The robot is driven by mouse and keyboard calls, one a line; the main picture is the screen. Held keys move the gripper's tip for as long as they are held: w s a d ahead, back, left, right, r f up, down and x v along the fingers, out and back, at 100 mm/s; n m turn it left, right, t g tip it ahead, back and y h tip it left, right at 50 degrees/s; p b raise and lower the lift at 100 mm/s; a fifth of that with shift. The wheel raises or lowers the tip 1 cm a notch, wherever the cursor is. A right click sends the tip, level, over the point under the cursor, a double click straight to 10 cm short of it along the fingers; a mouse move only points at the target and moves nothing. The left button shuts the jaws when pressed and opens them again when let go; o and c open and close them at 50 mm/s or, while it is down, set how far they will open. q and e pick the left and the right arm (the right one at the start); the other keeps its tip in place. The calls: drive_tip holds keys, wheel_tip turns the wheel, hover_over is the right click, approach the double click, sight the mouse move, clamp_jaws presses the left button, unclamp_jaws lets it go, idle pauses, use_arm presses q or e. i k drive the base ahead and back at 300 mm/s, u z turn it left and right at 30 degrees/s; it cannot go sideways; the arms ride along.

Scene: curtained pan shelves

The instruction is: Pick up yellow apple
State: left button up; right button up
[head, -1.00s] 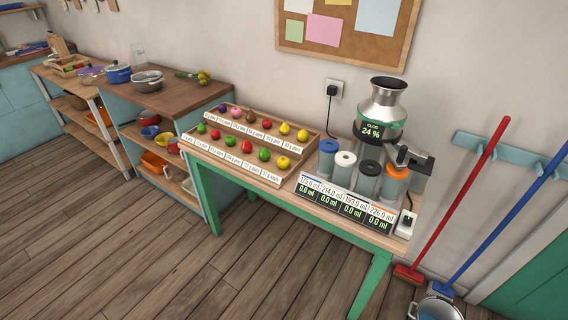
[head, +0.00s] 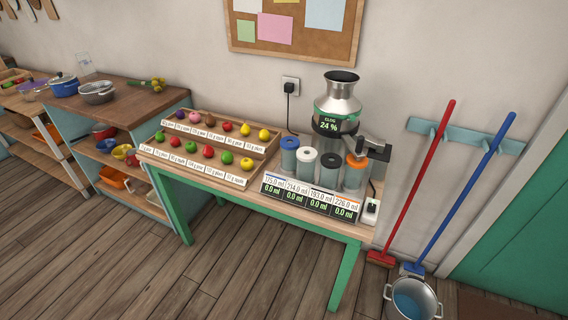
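A yellow apple (head: 246,164) sits at the right end of the front row of a stepped wooden fruit rack (head: 203,176) on the green-legged table. Its round shape stands beside a green apple (head: 226,158). A yellow pear-shaped fruit (head: 264,134) is at the right end of the back row. Another yellow fruit (head: 245,130) sits just left of it, and its kind is hard to tell. Small label cards run along both rows. Neither of my grippers shows in the head view.
A juicer (head: 338,105) and several lidded containers stand right of the rack, behind a display panel (head: 311,197). A red broom (head: 412,185), a blue broom (head: 460,200) and a metal bucket (head: 411,300) are at the right. Wooden floor in front is clear.

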sight(247, 163)
drive_tip(key=z, duration=0.65)
drive_tip(key=i, duration=1.3)
drive_tip(key=u, duration=1.3)
